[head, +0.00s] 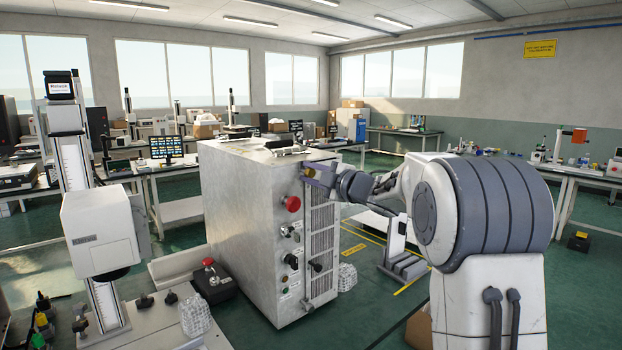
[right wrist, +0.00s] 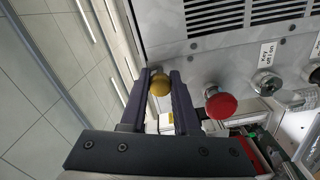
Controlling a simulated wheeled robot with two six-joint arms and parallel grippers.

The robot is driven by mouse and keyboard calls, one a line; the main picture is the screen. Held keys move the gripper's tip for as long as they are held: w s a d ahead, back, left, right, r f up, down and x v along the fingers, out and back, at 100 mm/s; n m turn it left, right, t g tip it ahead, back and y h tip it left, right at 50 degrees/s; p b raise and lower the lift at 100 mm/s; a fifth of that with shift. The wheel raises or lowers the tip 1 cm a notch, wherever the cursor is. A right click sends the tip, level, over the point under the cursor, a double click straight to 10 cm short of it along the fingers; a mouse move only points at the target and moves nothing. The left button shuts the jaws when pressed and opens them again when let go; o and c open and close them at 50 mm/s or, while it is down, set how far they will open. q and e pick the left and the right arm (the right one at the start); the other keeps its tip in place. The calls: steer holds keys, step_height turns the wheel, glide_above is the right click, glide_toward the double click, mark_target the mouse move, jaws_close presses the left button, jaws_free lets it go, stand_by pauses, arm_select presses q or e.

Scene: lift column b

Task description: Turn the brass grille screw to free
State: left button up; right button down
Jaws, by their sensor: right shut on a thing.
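The brass grille screw (right wrist: 160,84) is a round yellow knob at the edge of the metal cabinet's grille face. In the right wrist view it sits between the two dark fingers of my right gripper (right wrist: 161,86), near their tips. The right gripper is shut on it. In the head view the right gripper (head: 314,181) reaches the upper part of the cabinet (head: 248,220) from the right, and the screw (head: 309,172) shows small at its tips. The grille (head: 321,232) is a slotted panel on that face. My left gripper is not in view.
A red mushroom button (head: 292,204) sits just below the screw, with several knobs lower on the same face. A white instrument on a scaled column (head: 100,235) stands at the left. A black box with a red button (head: 213,280) lies beside the cabinet.

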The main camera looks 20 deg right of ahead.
stand_by(0.4)
steer(key=c, duration=0.6)
jaws_free()
steer(key=shift+c, duration=0.2)
steer(key=b+v, duration=0.1)
steer(key=v, duration=0.9)
steer(key=shift+s+b, duration=0.2)
steer(key=shift+b, duration=0.15)
